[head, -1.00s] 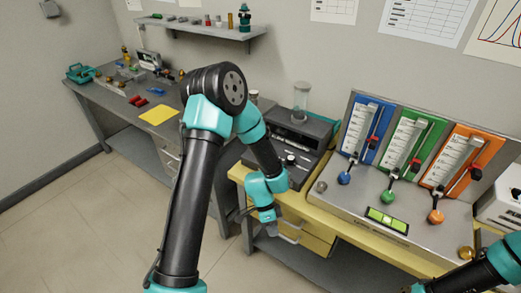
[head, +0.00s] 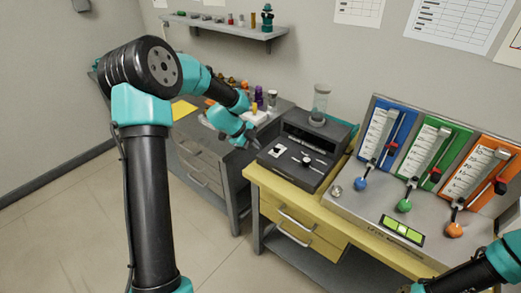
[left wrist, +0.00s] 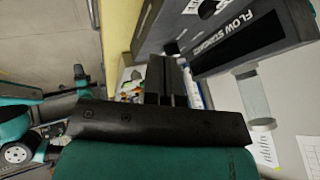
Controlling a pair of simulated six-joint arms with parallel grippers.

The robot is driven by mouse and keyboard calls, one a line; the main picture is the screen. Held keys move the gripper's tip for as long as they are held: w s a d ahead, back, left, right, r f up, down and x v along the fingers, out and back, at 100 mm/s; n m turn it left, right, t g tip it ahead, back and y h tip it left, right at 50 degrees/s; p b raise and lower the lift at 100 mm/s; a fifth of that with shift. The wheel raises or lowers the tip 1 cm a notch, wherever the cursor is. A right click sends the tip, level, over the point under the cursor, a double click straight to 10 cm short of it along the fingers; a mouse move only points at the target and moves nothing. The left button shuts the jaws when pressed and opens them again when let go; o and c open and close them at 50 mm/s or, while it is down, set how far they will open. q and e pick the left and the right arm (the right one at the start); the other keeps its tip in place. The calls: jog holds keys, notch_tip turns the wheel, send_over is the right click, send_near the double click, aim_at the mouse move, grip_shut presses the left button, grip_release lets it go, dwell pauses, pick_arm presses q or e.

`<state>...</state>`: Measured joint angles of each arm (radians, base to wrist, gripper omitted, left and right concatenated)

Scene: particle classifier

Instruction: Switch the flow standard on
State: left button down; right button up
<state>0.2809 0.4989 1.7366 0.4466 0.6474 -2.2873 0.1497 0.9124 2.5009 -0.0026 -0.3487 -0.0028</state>
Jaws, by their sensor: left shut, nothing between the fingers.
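The flow standard (head: 325,137) is a dark grey box with a clear cylinder (head: 320,103) on top, at the left end of the yellow bench. Its sloped front panel carries a small light-and-dark switch (head: 278,150) on the left and a knob (head: 307,160) to the right. My left gripper (head: 254,142) is shut and empty, just left of the box's front-left corner. Whether the fingers touch the box cannot be told. My right gripper is out of view.
A sloped metal panel (head: 345,205) with blue, green and orange gauges and levers stands right of the box. A grey bench (head: 205,150) with small coloured items lies to the left. A wall shelf (head: 225,27) is above. The floor in front is open.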

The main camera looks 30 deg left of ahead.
aim_at(271, 159)
pick_arm(q)
jog(key=shift+w+a+r+t, duration=0.15)
jog(key=shift+a+r, duration=0.15)
jog(key=shift+a, duration=0.3)
jog(key=shift+a+r+t, duration=0.15)
jog(key=shift+a+r, duration=0.15)
jog(key=shift+a, duration=0.25)
jog(key=x, duration=1)
jog(key=shift+f, duration=0.25)
jog(key=w, duration=0.3)
jog(key=shift+w+d+r, duration=0.15)
jog(key=shift+w+d, duration=0.05)
jog(key=shift+w, duration=0.3)
